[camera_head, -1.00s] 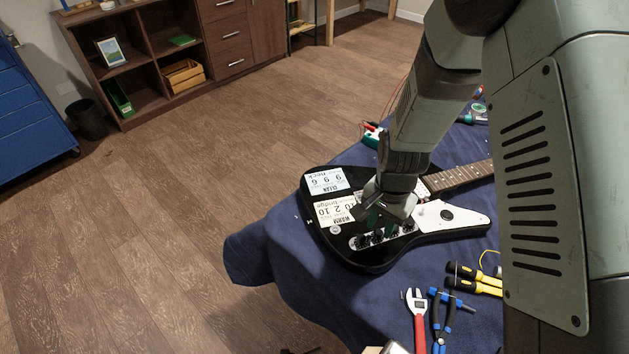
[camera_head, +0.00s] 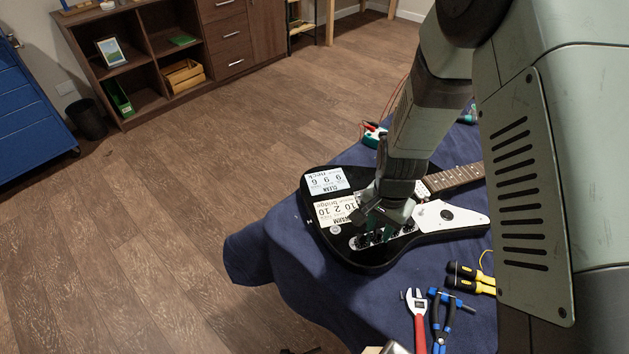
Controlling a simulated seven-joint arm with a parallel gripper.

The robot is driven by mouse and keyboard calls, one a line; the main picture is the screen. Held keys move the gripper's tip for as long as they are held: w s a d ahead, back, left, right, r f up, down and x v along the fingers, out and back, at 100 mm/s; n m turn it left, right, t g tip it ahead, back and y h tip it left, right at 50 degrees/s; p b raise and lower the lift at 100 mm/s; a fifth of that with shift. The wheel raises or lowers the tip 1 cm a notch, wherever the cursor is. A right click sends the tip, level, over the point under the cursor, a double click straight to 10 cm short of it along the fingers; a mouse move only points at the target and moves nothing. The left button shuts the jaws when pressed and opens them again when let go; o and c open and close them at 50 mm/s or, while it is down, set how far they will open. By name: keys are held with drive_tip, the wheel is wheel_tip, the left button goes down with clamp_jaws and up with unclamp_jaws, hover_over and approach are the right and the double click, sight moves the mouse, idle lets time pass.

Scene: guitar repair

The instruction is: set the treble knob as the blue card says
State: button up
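The black guitar (camera_head: 345,255) lies on the blue cloth, its neck pointing right. A pale blue card (camera_head: 326,181) lies on its upper left body; I read "CLEAN", "neck" and the digits 9, 9 and 6, though the print is small. A cream card (camera_head: 335,210) below it reads "WARM", "bridge" and 10, 2, 10. A row of dark knobs (camera_head: 362,241) sits on a metal plate along the lower body. My gripper (camera_head: 378,229) points down at this row and partly hides it. Its fingertips are too small and dark to show whether they are apart or on a knob.
A red-handled wrench (camera_head: 418,320), blue-handled pliers (camera_head: 440,322) and yellow-handled tools (camera_head: 470,279) lie in front on the blue cloth (camera_head: 300,290). A red and green device (camera_head: 372,134) with wires is behind the guitar. My arm hides the right side.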

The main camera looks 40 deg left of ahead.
drive_tip(key=shift+f, duration=0.65)
drive_tip(key=shift+r, duration=0.15)
idle(0.4)
drive_tip(key=c, duration=0.5)
drive_tip(key=m, duration=0.6)
drive_tip(key=shift+m, duration=0.4)
drive_tip(key=m, duration=0.5)
drive_tip(key=o, duration=0.5)
